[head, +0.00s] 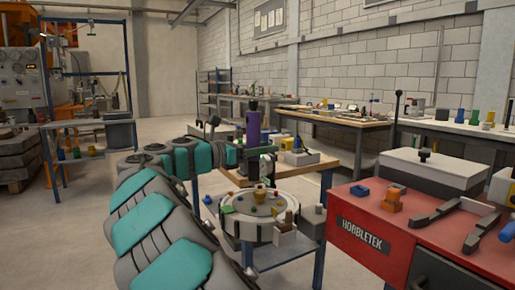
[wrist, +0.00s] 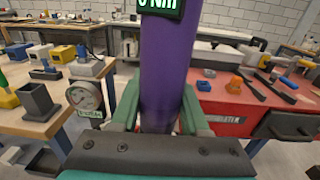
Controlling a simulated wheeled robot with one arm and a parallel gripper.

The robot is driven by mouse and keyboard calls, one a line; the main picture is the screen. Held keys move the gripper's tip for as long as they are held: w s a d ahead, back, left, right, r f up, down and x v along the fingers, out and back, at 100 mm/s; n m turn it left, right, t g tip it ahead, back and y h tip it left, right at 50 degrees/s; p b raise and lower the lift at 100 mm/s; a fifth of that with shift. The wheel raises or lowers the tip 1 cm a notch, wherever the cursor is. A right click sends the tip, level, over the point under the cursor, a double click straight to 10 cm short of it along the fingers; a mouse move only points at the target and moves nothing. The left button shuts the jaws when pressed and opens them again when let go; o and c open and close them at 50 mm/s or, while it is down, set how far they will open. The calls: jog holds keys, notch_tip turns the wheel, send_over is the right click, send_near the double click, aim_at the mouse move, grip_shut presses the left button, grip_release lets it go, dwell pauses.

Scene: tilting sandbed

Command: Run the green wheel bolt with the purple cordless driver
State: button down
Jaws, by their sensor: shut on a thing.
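The purple cordless driver (head: 253,128) is upright in my gripper (head: 243,154) in the head view, above and behind the round bed (head: 241,230). In the wrist view the purple driver (wrist: 163,75) stands between the two green fingers of my gripper (wrist: 158,108), which is shut on it. A small display on the driver reads "0 Nm".
Several small coloured pieces lie on the round bed. A red cabinet (head: 359,247) stands at the right with an orange block (head: 395,197) on top. A wooden table (wrist: 39,123) with a dial gauge (wrist: 81,97) is at the left of the wrist view.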

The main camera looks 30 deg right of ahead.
jog(key=shift+f, duration=2.75)
jog(key=shift+f, duration=0.55)
jog(key=shift+r, duration=0.15)
dwell(0.4)
notch_tip(320, 180, up, 6)
jog(key=shift+f, duration=0.1)
dwell(0.7)
